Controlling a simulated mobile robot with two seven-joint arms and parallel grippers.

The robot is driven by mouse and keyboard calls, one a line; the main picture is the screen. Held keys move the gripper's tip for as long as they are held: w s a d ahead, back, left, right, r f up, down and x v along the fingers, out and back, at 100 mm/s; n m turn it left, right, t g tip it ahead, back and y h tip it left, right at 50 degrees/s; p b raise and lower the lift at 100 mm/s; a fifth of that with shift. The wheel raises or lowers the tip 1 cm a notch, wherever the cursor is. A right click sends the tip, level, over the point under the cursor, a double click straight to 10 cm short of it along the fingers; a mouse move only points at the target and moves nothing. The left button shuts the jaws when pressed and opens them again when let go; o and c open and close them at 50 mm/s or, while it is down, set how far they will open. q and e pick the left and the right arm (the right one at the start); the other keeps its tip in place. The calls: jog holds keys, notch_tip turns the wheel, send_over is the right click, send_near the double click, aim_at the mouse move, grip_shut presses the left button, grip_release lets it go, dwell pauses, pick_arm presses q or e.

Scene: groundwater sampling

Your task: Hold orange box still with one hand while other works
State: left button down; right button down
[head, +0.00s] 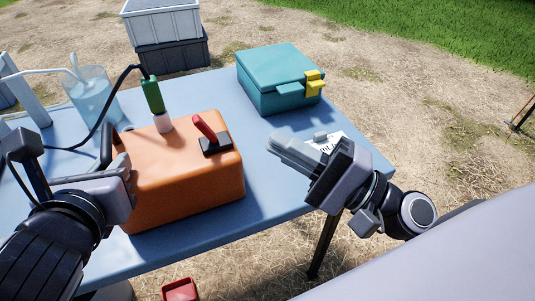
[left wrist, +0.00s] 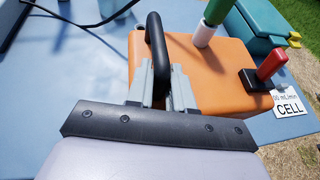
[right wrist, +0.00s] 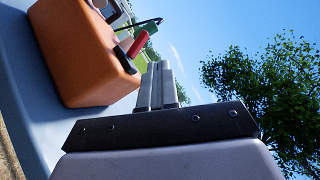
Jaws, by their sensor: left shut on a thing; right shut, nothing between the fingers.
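The orange box (head: 190,185) stands upright on the blue table, with a black handle on its left side, a green-and-white fitting and a red lever (head: 206,130) on a black base on top. My left gripper (head: 122,163) is at the box's left side. In the left wrist view its fingers (left wrist: 162,90) are shut on the black handle (left wrist: 157,50). My right gripper (head: 275,144) is shut and empty, to the right of the box and apart from it. The right wrist view shows its fingers (right wrist: 158,82) together beside the orange box (right wrist: 85,55).
A teal case (head: 272,85) with a yellow latch stands at the table's back right. A clear beaker (head: 92,95) with tubing stands at the back left. A white label card (head: 328,143) lies near my right gripper. Stacked crates (head: 170,50) stand behind the table (head: 262,198).

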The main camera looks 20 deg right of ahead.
jog(key=shift+v, duration=1.8)
jog(key=shift+r, duration=0.1)
pick_arm(q)
jog(key=c, duration=0.9)
grip_release()
jog(key=shift+r, duration=0.15)
